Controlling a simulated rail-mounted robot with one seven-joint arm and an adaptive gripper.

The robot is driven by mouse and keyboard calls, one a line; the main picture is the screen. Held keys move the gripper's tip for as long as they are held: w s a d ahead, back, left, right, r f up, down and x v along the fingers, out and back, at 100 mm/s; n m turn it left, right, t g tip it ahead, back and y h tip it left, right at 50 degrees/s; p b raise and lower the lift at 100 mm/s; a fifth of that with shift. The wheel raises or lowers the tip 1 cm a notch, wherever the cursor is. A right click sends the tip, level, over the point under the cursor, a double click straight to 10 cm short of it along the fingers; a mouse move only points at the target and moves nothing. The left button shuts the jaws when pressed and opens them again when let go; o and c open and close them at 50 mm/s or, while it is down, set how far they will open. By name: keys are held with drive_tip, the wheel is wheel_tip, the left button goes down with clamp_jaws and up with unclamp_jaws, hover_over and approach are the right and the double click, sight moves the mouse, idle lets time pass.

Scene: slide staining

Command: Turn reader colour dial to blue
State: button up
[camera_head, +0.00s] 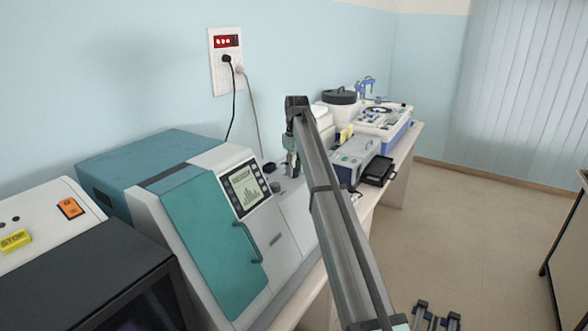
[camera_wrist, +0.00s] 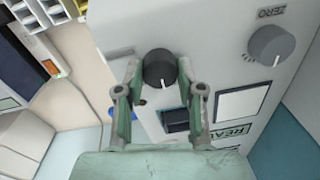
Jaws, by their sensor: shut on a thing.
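The colour dial (camera_wrist: 159,67) is a round dark knob on the light grey reader (camera_wrist: 215,22). Its white pointer mark faces the bottom of the wrist picture. My gripper (camera_wrist: 160,74) has its two fingers on opposite sides of the dial and is shut on it. In the head view my gripper (camera_head: 291,166) points down at the reader (camera_head: 292,203), and the dial cannot be made out there.
A grey knob labelled ZERO (camera_wrist: 272,45), a dark button (camera_wrist: 175,120) and a blank white panel (camera_wrist: 241,102) are on the reader. The teal-doored machine (camera_head: 212,235) stands close on the left. A grey box (camera_head: 355,151) stands beyond. The floor on the right is mostly clear.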

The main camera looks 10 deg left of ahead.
sight(296, 169)
drive_tip(key=shift+s+f, duration=0.1)
drive_tip(key=shift+f, duration=0.05)
drive_tip(key=o, duration=1.1)
drive_tip(key=shift+o, duration=0.2)
wheel_tip(296, 169, up, 12)
drive_tip(key=shift+w+d, duration=0.2)
drive_tip(key=shift+w, duration=0.15)
